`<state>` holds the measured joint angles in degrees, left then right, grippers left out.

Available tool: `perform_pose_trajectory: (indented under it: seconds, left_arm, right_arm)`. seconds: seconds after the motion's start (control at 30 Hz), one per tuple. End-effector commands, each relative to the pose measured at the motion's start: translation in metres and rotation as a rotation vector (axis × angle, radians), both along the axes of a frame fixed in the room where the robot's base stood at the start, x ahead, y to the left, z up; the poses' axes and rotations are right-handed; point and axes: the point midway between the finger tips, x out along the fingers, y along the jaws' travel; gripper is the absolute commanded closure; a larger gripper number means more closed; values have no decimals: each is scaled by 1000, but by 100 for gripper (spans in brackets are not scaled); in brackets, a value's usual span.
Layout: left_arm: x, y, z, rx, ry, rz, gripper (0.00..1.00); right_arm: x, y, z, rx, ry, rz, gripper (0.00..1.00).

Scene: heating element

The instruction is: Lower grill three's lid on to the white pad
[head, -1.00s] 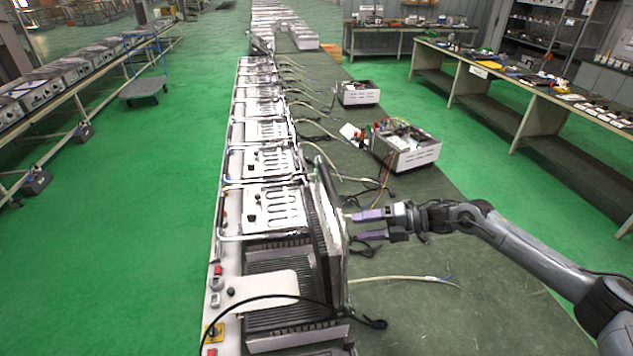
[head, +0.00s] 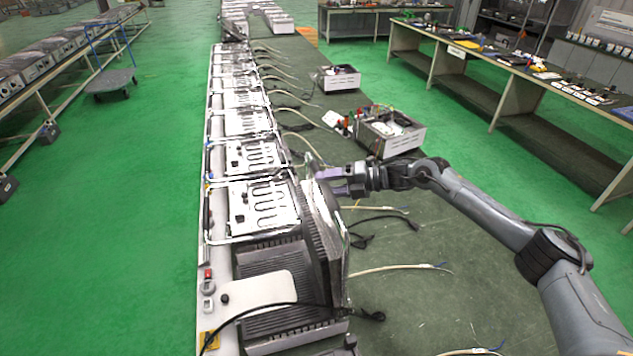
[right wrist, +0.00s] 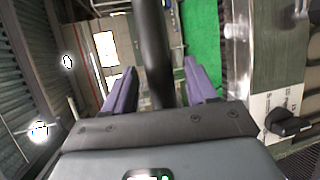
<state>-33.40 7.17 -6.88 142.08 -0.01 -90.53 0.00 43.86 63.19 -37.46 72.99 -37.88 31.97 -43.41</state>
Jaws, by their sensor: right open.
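The open grill's ribbed lid (head: 321,240) stands raised at the right side of its ribbed lower plate (head: 272,258). The white pad (head: 258,289) lies over the lower plate and the grill's left edge. My right gripper (head: 329,182), with purple fingers, is at the upper far end of the raised lid, on its right side. In the right wrist view the fingers (right wrist: 160,90) are apart, with a dark bar (right wrist: 153,50) running between them. I cannot tell whether the fingers touch it. My left gripper is not in view.
More grills with exposed heating elements (head: 262,203) line the bench beyond. Loose cables (head: 400,268) lie on the green bench top to the right. An open metal box (head: 390,135) stands farther back. A black cable (head: 270,308) crosses the near grill.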

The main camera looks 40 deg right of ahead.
Motion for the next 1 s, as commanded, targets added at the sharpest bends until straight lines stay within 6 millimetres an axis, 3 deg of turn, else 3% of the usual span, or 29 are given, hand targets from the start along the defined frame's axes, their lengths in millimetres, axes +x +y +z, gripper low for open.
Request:
perform_pose_trajectory:
  seconds: [0.3,0.67,1.0]
  left_arm:
    - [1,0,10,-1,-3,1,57]
    - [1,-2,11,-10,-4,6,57]
    - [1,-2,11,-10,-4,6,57]
  right_arm:
    - [21,21,-7,0,-1,0,43]
    - [23,23,-9,-1,-1,0,43]
    - [23,23,-9,0,0,0,95]
